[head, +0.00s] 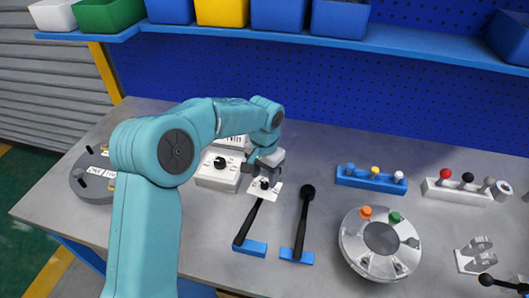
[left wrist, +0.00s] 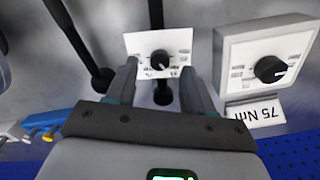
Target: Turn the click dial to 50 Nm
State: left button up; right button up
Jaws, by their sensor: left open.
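A small white dial plate (head: 273,197) with a black knob (head: 264,184) lies under my left gripper (head: 263,170), at the top of a black-handled tool. In the left wrist view this plate (left wrist: 135,44) and its knob (left wrist: 159,60) show between the fingers of the left gripper (left wrist: 162,76), which is open. I cannot tell whether the fingers touch the knob. A second, larger white dial box (head: 213,181) with a black knob (head: 220,163) stands to the left. The pointer settings are too small to read. My right gripper is not in view.
Blue (head: 365,181) and white (head: 455,194) racks are behind. A grey round part (head: 80,180) is at far left.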

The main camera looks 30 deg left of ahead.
aim_at(265, 184)
pick_arm(q)
notch_tip(265, 184, up, 14)
jog(key=shift+f, duration=0.2)
dwell(0.5)
